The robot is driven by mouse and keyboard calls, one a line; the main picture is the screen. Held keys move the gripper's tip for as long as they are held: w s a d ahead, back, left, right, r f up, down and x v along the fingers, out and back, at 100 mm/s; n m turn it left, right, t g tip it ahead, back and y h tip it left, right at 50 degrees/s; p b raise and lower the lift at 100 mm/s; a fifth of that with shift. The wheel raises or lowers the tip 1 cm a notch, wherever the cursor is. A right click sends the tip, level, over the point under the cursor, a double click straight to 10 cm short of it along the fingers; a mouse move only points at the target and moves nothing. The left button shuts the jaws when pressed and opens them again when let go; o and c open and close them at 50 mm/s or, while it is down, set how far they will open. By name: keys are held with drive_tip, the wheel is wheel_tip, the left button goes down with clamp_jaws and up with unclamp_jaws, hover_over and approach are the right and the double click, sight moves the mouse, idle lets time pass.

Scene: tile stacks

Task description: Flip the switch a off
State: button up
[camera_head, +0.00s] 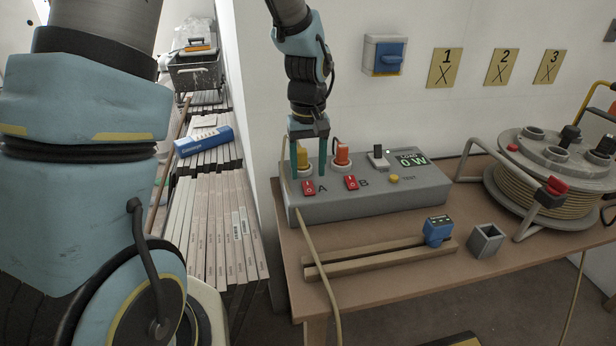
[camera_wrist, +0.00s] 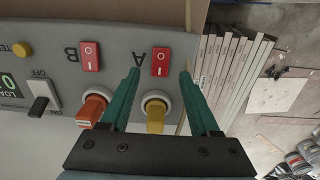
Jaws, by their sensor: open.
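The red switch A (camera_head: 308,188) is on the front left of the grey control box (camera_head: 390,200), beside the letter A. In the wrist view, switch A (camera_wrist: 160,62) lies just beyond and between my fingertips. My gripper (camera_head: 309,172) is open above the left end of the box, its teal fingers pointing down around the yellow plug (camera_head: 303,158). In the wrist view, my gripper (camera_wrist: 160,75) has one finger on each side of the yellow plug (camera_wrist: 155,115). I cannot tell whether the fingers touch anything.
The red switch B (camera_head: 351,183) and an orange plug (camera_head: 342,153) sit right of switch A. The box also has a yellow TEST button (camera_head: 394,179), a toggle (camera_head: 378,157) and a display reading 0 W. A cable reel (camera_head: 545,180) stands at right. A wooden rail (camera_head: 375,260) lies in front.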

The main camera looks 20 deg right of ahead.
sight(308, 186)
wheel_tip(308, 186, up, 8)
drive_tip(key=b, duration=0.1)
idle(0.4)
drive_tip(key=s+a+f, duration=0.2)
drive_tip(key=a, duration=1)
drive_tip(key=s+a+f+t, duration=0.1)
drive_tip(key=s+a+f, duration=0.1)
drive_tip(key=a, duration=1.1)
drive_tip(key=shift+a+t, duration=0.3)
